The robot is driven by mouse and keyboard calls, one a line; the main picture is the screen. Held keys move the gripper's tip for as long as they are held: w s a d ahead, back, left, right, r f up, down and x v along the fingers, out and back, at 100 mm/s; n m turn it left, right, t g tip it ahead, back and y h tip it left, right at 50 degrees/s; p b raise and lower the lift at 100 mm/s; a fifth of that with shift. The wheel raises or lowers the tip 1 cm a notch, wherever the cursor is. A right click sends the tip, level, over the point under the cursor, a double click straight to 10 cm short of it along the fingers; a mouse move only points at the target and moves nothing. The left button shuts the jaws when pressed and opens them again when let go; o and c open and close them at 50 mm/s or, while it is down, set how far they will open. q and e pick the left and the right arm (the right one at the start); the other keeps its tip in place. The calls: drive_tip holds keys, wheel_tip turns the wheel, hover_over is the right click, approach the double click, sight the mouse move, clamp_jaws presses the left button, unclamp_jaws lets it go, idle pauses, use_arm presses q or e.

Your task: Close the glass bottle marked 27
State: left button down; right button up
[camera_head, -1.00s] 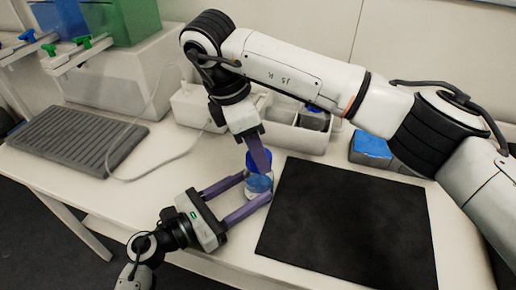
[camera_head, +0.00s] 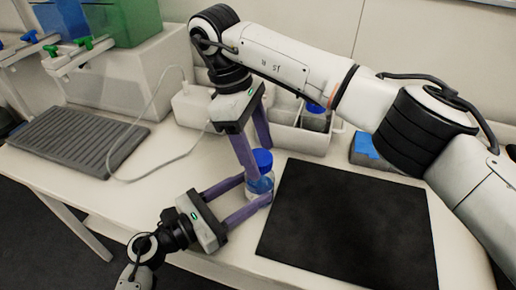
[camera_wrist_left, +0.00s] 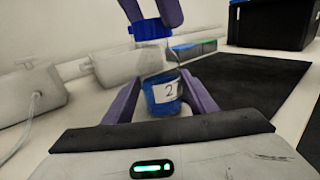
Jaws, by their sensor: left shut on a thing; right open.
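The glass bottle (camera_head: 259,186) is clear with blue liquid low inside. In the left wrist view its white label (camera_wrist_left: 166,92) shows a "2"; any further digit cannot be made out. The blue cap (camera_head: 263,158) is at the top of the bottle; it also shows in the left wrist view (camera_wrist_left: 150,29). I cannot tell how tightly it sits. My left gripper (camera_head: 257,187) is shut on the bottle's body from the side, holding it near the mat. My right gripper (camera_head: 259,161) comes from above, open, its fingers on either side of the cap. Contact with the cap is unclear.
A black mat (camera_head: 345,215) lies right of the bottle. A white compartment box (camera_head: 300,138) stands behind, with a blue-topped box (camera_head: 366,146) to its right. A grey ridged block (camera_head: 75,138) and a cable (camera_head: 150,177) are at the left.

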drive_tip(key=shift+r, duration=2.25)
drive_tip(key=shift+c, duration=0.4)
